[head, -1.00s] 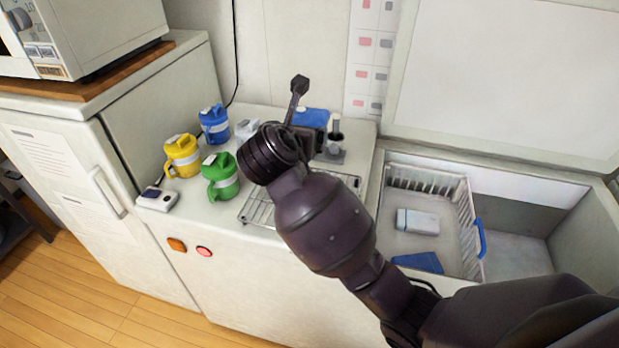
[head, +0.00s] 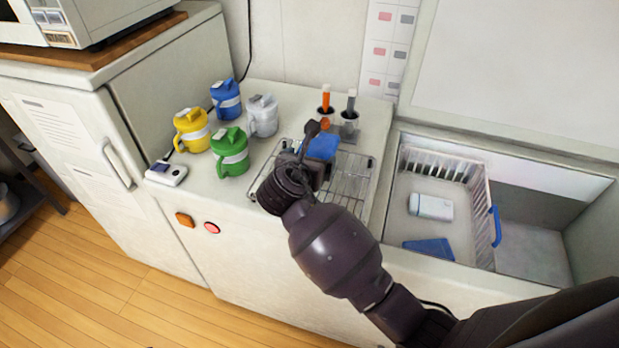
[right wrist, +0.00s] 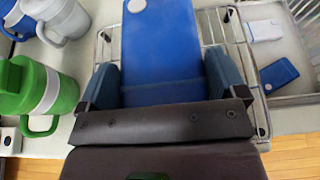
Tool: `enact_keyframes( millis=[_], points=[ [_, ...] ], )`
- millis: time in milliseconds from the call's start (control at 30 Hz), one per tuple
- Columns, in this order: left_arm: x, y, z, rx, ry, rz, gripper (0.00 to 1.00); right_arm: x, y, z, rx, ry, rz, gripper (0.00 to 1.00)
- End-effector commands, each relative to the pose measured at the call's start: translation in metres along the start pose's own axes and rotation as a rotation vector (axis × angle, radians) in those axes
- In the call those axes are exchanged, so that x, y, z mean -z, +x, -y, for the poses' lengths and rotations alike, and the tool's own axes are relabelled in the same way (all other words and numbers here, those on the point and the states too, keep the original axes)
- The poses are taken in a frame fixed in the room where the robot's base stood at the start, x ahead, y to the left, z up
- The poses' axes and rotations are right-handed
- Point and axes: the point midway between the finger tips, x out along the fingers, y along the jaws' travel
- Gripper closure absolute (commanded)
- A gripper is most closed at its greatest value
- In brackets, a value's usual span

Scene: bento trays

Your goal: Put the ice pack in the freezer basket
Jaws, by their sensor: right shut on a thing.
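My right gripper (head: 310,156) is shut on a blue ice pack (head: 323,146), and the hold also shows in the right wrist view, where the ice pack (right wrist: 165,45) is a flat blue slab with a pale round mark between the two fingers (right wrist: 165,88). The pack is over the wire rack on the counter; its exact height is hard to tell. The freezer basket (head: 440,165) is a white slatted basket with a blue handle (head: 495,226), inside the open freezer at the right. It holds a white box (head: 431,207) and another blue slab (head: 429,248). My left gripper is not in view.
Yellow (head: 191,131), green (head: 230,152), blue (head: 226,99) and white (head: 263,116) jugs stand left of the wire rack (head: 345,180). Two handled tools (head: 326,98) stand in a holder behind it.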

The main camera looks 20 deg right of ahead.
Motion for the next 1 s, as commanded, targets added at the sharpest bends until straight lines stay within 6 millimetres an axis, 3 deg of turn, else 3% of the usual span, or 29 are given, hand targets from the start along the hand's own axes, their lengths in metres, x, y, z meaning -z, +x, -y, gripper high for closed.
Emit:
enact_keyframes(
  millis=[233,500,900,933,1000],
  points=[
    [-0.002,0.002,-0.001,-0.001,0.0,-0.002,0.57,0.013,0.005,0.0,-0.001,0.0,0.001,0.43],
    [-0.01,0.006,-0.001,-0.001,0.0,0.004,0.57,0.045,0.019,0.0,0.0,-0.001,0.0,0.43],
    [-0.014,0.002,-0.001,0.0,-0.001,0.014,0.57,0.047,0.02,-0.001,-0.001,0.001,0.002,0.43],
    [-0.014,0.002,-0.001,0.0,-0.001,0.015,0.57,0.048,0.02,0.0,-0.001,0.001,0.001,0.07],
    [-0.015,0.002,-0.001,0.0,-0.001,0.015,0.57,0.048,0.02,0.0,-0.001,0.001,0.001,0.0]
  ],
)
